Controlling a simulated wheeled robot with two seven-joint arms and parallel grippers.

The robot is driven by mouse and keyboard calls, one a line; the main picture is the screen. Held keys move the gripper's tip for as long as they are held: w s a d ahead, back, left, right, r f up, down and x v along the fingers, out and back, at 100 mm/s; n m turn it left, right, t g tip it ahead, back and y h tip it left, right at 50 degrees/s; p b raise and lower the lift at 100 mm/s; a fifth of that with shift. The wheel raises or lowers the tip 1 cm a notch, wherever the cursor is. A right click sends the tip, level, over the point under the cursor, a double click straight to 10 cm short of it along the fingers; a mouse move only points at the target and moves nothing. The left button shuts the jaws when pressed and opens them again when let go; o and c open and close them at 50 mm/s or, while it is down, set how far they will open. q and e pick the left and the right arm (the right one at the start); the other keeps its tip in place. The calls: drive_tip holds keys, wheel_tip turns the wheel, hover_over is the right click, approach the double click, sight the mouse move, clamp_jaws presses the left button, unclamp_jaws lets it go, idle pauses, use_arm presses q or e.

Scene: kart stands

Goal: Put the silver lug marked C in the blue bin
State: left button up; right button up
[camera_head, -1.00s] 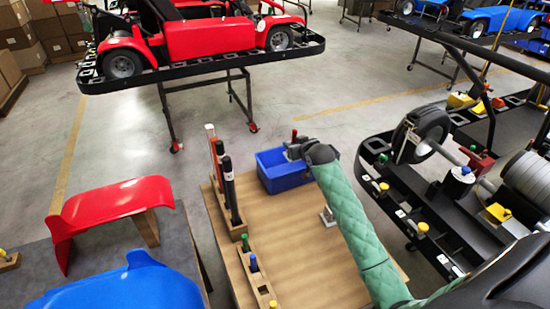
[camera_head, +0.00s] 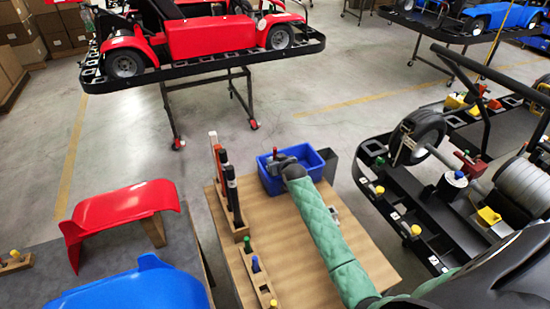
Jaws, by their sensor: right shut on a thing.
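The blue bin (camera_head: 322,160) stands at the far edge of the wooden table. My right gripper (camera_head: 276,160) is over the left part of the bin, shut on a small piece with a red top (camera_head: 275,151). The gripper hides most of this piece, so I cannot see a silver body or a letter C. Part of the bin is hidden behind my gripper and green-sleeved arm. My left gripper is not in view.
A dark grey bin (camera_head: 330,165) stands right of the blue one. Wooden holders with tall markers (camera_head: 228,185) and capped pieces (camera_head: 256,265) line the table's left side. A black kart frame (camera_head: 400,200) is on the right. The table (camera_head: 290,235) has bare room.

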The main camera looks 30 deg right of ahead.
drive_tip(key=shift+f, duration=0.15)
drive_tip(key=shift+f+b, duration=0.35)
drive_tip(key=shift+f, duration=0.3)
drive_tip(key=o, duration=1.2)
